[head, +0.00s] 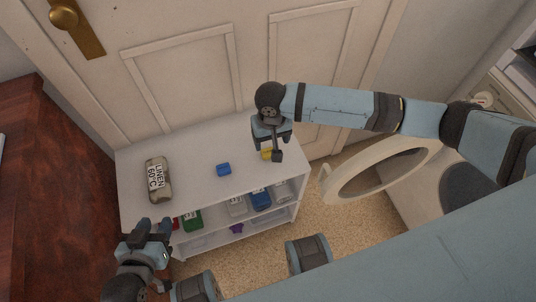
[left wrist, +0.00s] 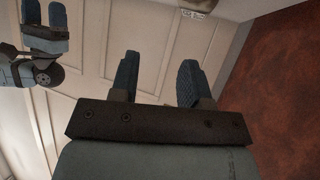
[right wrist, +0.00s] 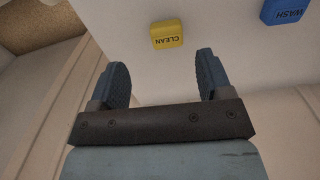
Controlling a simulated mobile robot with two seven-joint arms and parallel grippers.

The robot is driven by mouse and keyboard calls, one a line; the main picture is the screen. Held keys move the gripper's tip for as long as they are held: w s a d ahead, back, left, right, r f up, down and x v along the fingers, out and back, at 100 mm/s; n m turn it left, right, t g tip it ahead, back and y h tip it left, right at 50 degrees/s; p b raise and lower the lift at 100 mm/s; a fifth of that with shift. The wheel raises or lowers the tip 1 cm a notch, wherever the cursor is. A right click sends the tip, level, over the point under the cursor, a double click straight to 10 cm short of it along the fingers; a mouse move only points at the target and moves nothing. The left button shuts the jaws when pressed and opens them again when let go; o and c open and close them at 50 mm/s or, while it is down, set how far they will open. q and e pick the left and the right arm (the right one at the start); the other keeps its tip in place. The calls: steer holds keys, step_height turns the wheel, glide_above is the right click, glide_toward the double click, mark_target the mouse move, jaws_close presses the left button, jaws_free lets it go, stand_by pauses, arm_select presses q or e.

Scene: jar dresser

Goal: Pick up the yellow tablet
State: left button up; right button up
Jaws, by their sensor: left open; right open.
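The yellow tablet (right wrist: 167,34), marked CLEAN, lies on the white shelf top near its right end. It shows in the head view (head: 267,154) partly hidden behind my right gripper. My right gripper (head: 277,153) is open above the shelf top. In the right wrist view its two fingers (right wrist: 162,75) are apart, with the tablet beyond the tips and between their lines, not touched. My left gripper (head: 152,228) is open and empty at the lower left, in front of the shelf. Its spread fingers also show in the left wrist view (left wrist: 158,75).
Several jars stand on the lower shelf. A door rises behind, an open round washer door (head: 335,190) is at right, and dark red wood (head: 40,180) is at left.

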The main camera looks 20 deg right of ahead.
mark_target(268, 151)
steer(key=shift+w+a+f+b, duration=0.15)
steer(key=shift+f+b, duration=0.45)
steer(key=shift+f, duration=0.95)
steer(key=shift+w+a+f+b, duration=0.1)
steer(key=shift+a+f+b, duration=0.3)
steer(key=shift+f, duration=1.1)
steer(key=shift+d, duration=0.15)
steer(key=c, duration=1)
